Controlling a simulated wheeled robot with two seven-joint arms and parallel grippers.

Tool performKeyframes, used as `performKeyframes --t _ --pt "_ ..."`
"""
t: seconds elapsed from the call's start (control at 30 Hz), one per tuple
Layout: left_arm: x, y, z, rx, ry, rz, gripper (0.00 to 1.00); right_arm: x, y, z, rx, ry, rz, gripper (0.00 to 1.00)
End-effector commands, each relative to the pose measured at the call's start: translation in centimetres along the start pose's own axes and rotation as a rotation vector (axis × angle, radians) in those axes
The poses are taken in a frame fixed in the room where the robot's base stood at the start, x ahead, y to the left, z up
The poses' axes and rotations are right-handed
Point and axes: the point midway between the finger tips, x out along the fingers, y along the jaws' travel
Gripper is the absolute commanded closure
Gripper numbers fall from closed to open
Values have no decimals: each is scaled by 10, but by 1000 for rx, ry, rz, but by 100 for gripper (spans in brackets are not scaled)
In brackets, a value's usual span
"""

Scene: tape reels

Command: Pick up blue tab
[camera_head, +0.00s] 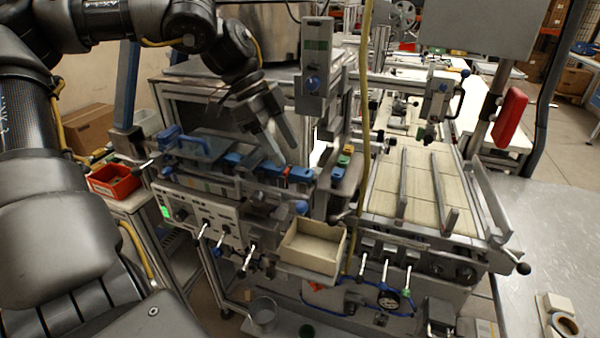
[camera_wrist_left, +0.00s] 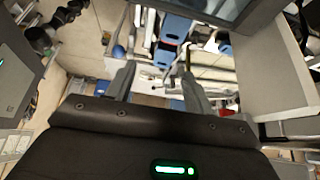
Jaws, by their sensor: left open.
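Several blue tabs sit along a rail on the machine in the head view, one (camera_head: 232,159) left of my left gripper and one (camera_head: 301,174) just right of its fingertips. My left gripper (camera_head: 286,155) points down over this row, fingers apart and empty. In the left wrist view the open fingers (camera_wrist_left: 157,72) frame a blue piece (camera_wrist_left: 163,58), with a larger blue piece (camera_wrist_left: 175,27) beyond it and a red strip between them. I cannot tell which blue piece is the named tab, nor the exact gap to it. My right gripper is not in view.
A cream open bin (camera_head: 313,248) is below the rail. A red bin (camera_head: 114,181) stands at left. A yellow cable (camera_head: 365,120) hangs right of the post.

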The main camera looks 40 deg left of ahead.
Motion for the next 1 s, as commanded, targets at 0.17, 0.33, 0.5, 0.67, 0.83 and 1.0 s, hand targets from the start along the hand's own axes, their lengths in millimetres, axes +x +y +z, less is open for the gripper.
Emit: performKeyframes --t 0.17,0.33,0.5,0.67,0.83,1.0 --pt "20 -3 -3 -1 -3 7 47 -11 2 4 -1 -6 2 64" --pt "42 -5 -3 -1 -2 4 47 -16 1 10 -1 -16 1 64" --pt "50 -6 -3 0 0 1 47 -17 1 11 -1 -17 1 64" --pt "50 -6 -3 0 0 0 47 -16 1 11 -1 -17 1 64" --pt "50 -6 -3 0 0 0 68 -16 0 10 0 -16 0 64" --pt "50 -6 -3 0 0 1 90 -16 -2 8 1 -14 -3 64"
